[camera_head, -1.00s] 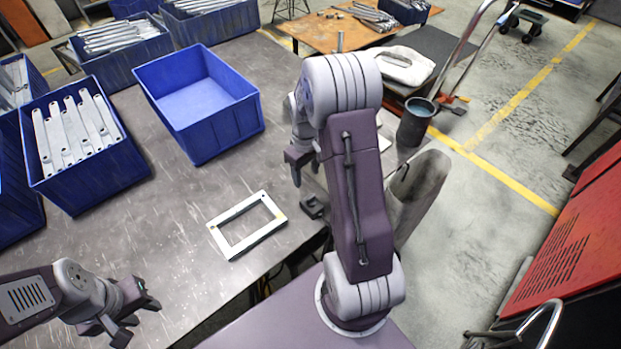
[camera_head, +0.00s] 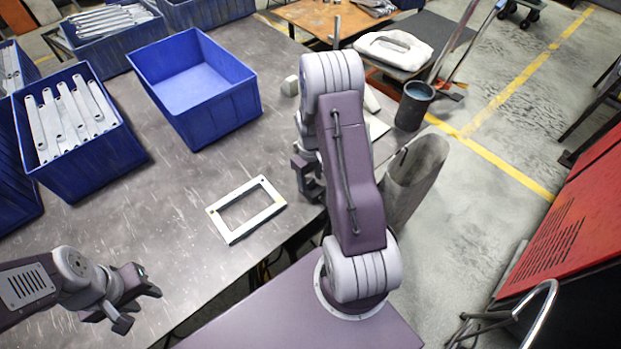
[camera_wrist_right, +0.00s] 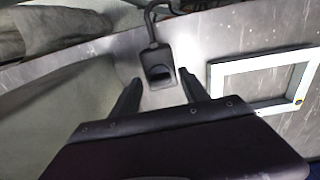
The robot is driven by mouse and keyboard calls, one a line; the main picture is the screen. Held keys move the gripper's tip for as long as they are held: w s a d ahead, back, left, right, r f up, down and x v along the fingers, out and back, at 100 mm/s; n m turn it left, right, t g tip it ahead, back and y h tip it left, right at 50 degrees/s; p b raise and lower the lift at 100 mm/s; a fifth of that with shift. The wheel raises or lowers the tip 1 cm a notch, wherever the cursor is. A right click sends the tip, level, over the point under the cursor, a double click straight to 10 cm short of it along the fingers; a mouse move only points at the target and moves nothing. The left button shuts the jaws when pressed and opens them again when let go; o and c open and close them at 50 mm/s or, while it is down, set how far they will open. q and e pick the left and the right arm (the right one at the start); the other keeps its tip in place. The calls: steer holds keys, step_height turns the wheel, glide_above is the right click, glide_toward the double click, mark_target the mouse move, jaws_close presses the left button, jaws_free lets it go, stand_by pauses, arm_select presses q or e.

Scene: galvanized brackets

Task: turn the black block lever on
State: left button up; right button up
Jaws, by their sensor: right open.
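The black block lever (camera_wrist_right: 158,75) is a small dark block with a cable running up from it, on the table near its edge. In the right wrist view it lies straight ahead, framed between the two fingertips of my right gripper (camera_wrist_right: 161,88). The fingers are open with nothing between them, and I cannot tell any contact. In the head view my right gripper (camera_head: 304,178) is low over the table edge and largely covers the block. My left gripper (camera_head: 138,306) is open and empty at the lower left, away from the block.
A white rectangular frame (camera_head: 225,229) lies flat left of the block. An empty blue bin (camera_head: 215,118) stands behind it, and a blue bin with metal brackets (camera_head: 100,168) is at the left. A dark cup (camera_head: 412,108) stands right of my right arm.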

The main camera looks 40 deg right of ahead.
jaws_close()
steer(key=shift+r+m, duration=0.1)
steer(key=shift+m, duration=0.2)
steer(key=m+p, duration=0.1)
steer(key=m, duration=0.1)
steer(key=shift+m, duration=0.4)
steer(key=m+p, duration=0.1)
steer(key=m, duration=0.4)
steer(key=shift+p, duration=0.4)
steer(key=m+p, duration=0.1)
steer(key=m, duration=0.3)
steer(key=shift+m, duration=2.7)
steer(key=shift+p, duration=0.3)
